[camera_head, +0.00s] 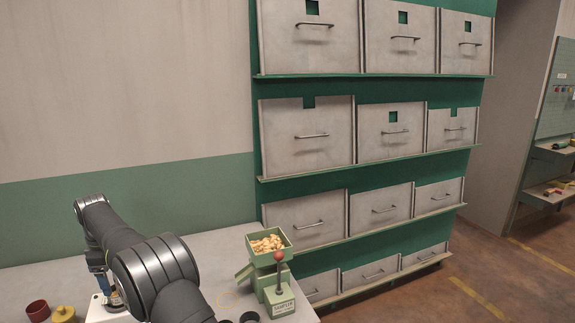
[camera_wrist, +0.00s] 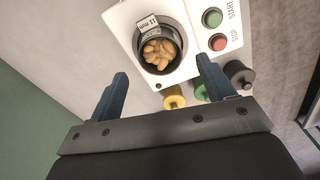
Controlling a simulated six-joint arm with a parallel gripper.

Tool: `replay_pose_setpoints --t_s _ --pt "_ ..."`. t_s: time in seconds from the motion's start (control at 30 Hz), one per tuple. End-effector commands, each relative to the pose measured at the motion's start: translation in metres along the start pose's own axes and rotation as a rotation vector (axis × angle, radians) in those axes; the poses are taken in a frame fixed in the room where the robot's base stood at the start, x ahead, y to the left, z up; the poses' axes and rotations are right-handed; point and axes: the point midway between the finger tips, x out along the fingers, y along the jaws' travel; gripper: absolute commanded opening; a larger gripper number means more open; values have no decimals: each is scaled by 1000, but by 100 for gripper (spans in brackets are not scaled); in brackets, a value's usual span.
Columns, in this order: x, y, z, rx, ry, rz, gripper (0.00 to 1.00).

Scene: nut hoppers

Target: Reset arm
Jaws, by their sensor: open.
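My arm reaches in from the bottom left in the head view, over the grey table (camera_head: 210,258). My gripper (camera_wrist: 163,75) shows in the wrist view with its two blue fingers wide apart and nothing between them. In the head view the fingers are mostly hidden by my arm.
A green sampler (camera_head: 278,298) with a nut-filled tray and red-knobbed lever stands at the table's right. A red cup (camera_head: 38,311) and a yellow piece (camera_head: 64,314) sit at the left. Grey hopper drawers (camera_head: 306,133) fill the green rack behind. Floor is clear at right.

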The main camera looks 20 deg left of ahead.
Motion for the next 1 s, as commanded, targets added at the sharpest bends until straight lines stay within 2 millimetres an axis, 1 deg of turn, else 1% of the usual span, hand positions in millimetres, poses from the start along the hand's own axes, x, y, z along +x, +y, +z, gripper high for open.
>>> replay_pose_setpoints --t_s 0.03,0.27,0.33,0.47,0.5,1.0 --pt "12 0 0 0 -2 -3 75" --pt "58 -1 0 0 -2 -3 75" --pt "42 1 -1 0 3 4 75" --pt "15 1 -1 0 3 4 75" --pt "9 1 5 2 1 2 75" --pt "-42 7 92 3 1 1 75"
